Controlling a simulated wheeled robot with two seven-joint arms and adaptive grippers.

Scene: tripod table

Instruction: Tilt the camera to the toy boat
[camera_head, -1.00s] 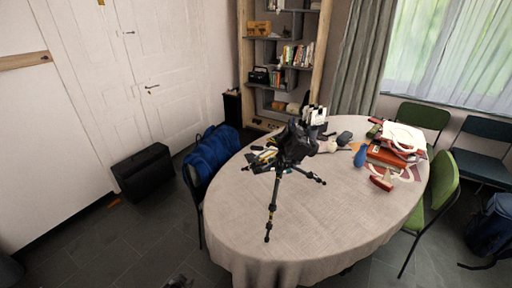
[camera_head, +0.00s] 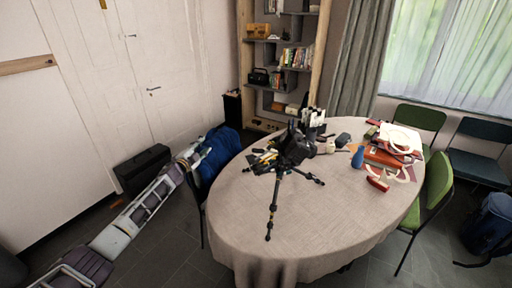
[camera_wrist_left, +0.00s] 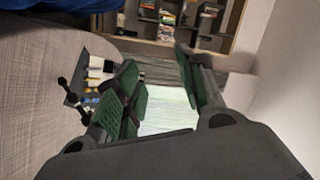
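The black camera (camera_head: 294,147) sits on a black tripod (camera_head: 272,205) standing on the oval table. I cannot make out the toy boat for certain; small items crowd the table's right side. My left arm reaches in from the left in the head view, and its gripper (camera_head: 199,153) is beside the blue bag, left of the table and apart from the camera. In the left wrist view the gripper (camera_wrist_left: 157,68) has its two green-padded fingers spread, with nothing between them. Part of the tripod (camera_wrist_left: 78,98) shows left of the fingers there. My right gripper is not in view.
The table (camera_head: 310,220) has a bare cloth front. Books and red items (camera_head: 385,157) lie at its right, with a blue item (camera_head: 358,157) beside them. A blue bag (camera_head: 218,148) is at the left edge. Green chairs (camera_head: 438,180) stand at right; a black case (camera_head: 142,168) is by the wall.

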